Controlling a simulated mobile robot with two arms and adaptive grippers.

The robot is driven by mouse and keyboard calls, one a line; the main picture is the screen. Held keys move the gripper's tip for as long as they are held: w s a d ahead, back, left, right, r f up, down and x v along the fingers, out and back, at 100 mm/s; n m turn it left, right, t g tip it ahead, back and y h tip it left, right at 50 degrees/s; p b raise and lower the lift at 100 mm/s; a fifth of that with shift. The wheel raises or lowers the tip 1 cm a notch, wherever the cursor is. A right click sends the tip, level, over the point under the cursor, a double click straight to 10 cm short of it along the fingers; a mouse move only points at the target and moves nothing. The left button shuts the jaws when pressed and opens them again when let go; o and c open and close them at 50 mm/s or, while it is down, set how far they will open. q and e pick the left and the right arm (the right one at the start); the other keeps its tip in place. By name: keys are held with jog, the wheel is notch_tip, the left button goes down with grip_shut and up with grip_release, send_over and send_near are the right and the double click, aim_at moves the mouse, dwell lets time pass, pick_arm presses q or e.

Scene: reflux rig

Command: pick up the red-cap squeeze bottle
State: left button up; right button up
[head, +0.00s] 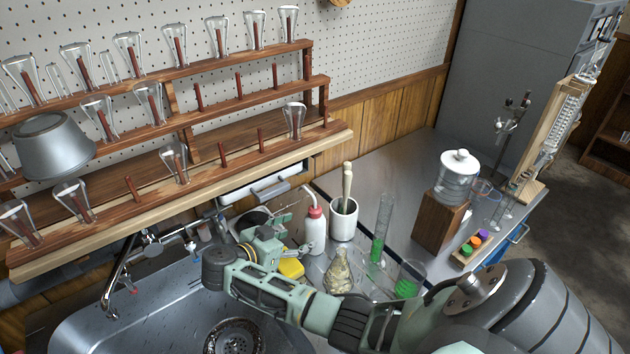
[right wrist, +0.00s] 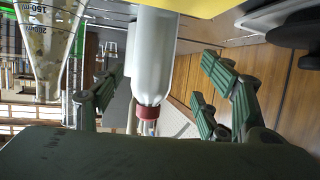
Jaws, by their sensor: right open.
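The red-cap squeeze bottle (head: 315,232) stands upright on the steel counter by the sink, a white bottle with a red cap and a thin bent spout. My right gripper (head: 279,243) is just left of it in the head view, with its fingers toward the bottle. In the right wrist view the bottle (right wrist: 153,55) appears upside down, with its red cap (right wrist: 148,112) low in the picture. The open fingers of my right gripper (right wrist: 165,95) appear on either side of it there, with visible gaps. I cannot tell how deep the bottle sits between them. My left gripper is out of view.
A yellow sponge (head: 291,269) lies close in front of the gripper. A white mortar with pestle (head: 343,220), a flask (head: 339,272), a green-filled cylinder (head: 381,230) and a beaker (head: 408,280) crowd the bottle's right. The sink (head: 150,310) and wooden glass rack (head: 180,200) are left.

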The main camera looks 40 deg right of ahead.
aim_at(308, 233)
jog(key=d, duration=0.1)
jog(key=d+f, duration=0.1)
jog(key=d, duration=0.1)
jog(key=d+p, duration=0.1)
jog(key=d, duration=0.1)
jog(key=shift+s+d+f, duration=0.2)
jog(key=shift+s, duration=0.15)
jog(key=shift+x, duration=0.9)
jog(key=shift+w+f, duration=0.1)
jog(key=shift+f, duration=0.1)
jog(key=c, duration=0.4)
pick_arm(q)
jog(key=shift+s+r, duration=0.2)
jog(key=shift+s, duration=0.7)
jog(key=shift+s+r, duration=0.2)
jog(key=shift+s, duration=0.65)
pick_arm(e)
jog(key=c, duration=0.5)
